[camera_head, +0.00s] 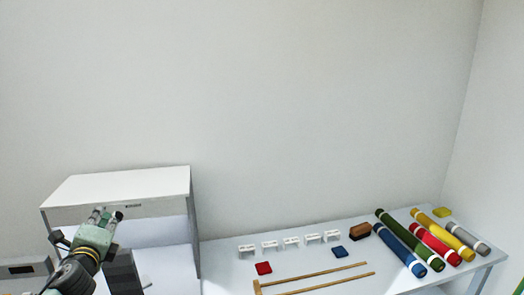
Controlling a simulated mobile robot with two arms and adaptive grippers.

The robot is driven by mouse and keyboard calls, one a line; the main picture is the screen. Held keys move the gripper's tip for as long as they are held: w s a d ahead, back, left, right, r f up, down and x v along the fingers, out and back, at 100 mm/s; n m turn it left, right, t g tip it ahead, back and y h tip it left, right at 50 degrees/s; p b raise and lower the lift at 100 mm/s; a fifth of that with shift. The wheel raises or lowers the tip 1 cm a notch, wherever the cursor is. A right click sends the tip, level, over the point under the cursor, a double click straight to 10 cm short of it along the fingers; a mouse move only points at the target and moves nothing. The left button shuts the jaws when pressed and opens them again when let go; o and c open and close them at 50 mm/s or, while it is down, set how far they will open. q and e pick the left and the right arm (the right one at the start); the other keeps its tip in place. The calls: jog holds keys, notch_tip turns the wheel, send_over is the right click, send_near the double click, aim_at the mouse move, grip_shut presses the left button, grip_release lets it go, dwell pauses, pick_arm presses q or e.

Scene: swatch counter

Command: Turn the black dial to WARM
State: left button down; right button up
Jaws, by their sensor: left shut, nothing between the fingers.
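A small black round thing (119,215), which looks like the dial, shows at the front of the white box-shaped hood (130,185) on the left. Its pointer and any WARM mark are too small to read. A small dark label strip (134,206) is on the hood's front edge just to the right of it. My left gripper (105,215) is shut and empty, its fingertips close to the left of the black dial. I cannot tell whether they touch it. My right gripper is not in view.
Coloured rolls (408,238) lie at the right.

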pick_arm(q)
jog(key=shift+r, duration=0.15)
dwell(0.3)
jog(key=shift+a+r+p, duration=0.15)
jog(key=shift+r+p, duration=0.2)
jog(key=shift+p, duration=0.1)
jog(key=p+v, duration=0.1)
jog(key=v, duration=0.5)
jog(key=shift+f, duration=0.1)
